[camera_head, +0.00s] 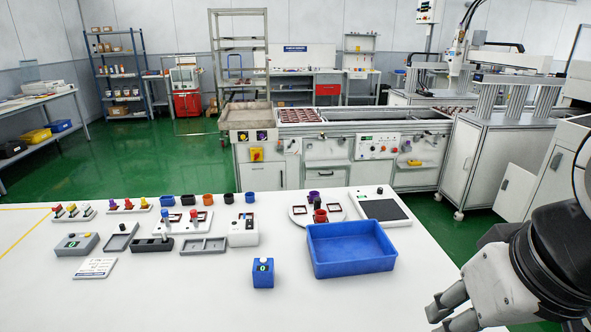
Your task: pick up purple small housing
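A row of blue, black and orange cups (208,199) stands to the left. A blue button box (263,274) is near the front. The table's front middle is mostly clear.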

